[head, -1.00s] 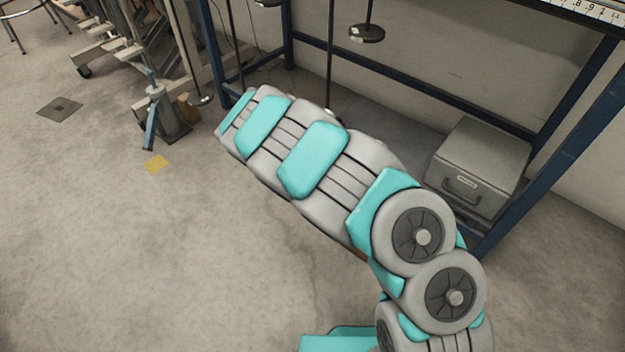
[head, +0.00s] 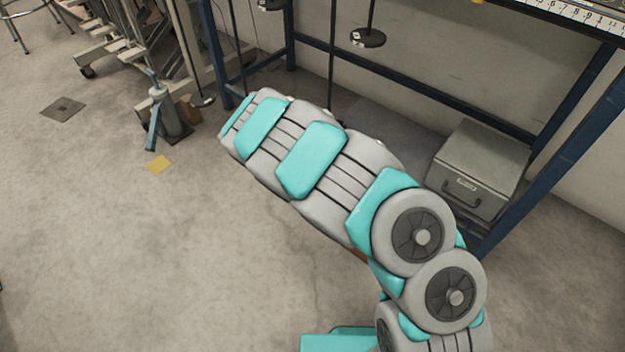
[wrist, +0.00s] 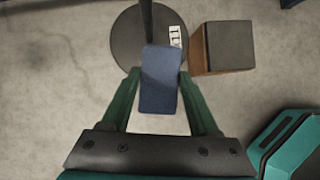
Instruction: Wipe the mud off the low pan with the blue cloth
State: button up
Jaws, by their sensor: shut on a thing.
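In the wrist view my gripper (wrist: 158,84) has its green fingers shut on the blue cloth (wrist: 161,80), which looks like a flat blue pad. The cloth's far end overlaps the near edge of a round dark pan (wrist: 128,40) with an upright rod and a small white label. I cannot tell whether the cloth touches the pan or is above it. No mud is clearly visible on the part that shows; the cloth and rod cover some of it. In the head view my arm hides the gripper and cloth.
A brown box with a dark top (wrist: 228,47) stands right of the pan. In the head view, other dark discs hang on rods, one at upper middle (head: 368,40). A blue steel frame (head: 580,125) and grey case (head: 478,170) are at right.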

jog(key=shift+s+d, duration=0.2)
jog(key=shift+w, duration=0.1)
jog(key=shift+w+a, duration=0.8)
jog(key=shift+a, duration=0.3)
jog(key=shift+s+d, duration=0.1)
jog(key=shift+d, duration=0.05)
jog(key=shift+s+d+r+p, duration=0.1)
jog(key=shift+s+d+p, duration=0.65)
jog(key=shift+d+p, duration=0.2)
jog(key=shift+w+a, duration=0.15)
jog(key=shift+w+a, duration=0.7)
jog(key=shift+a, duration=0.25)
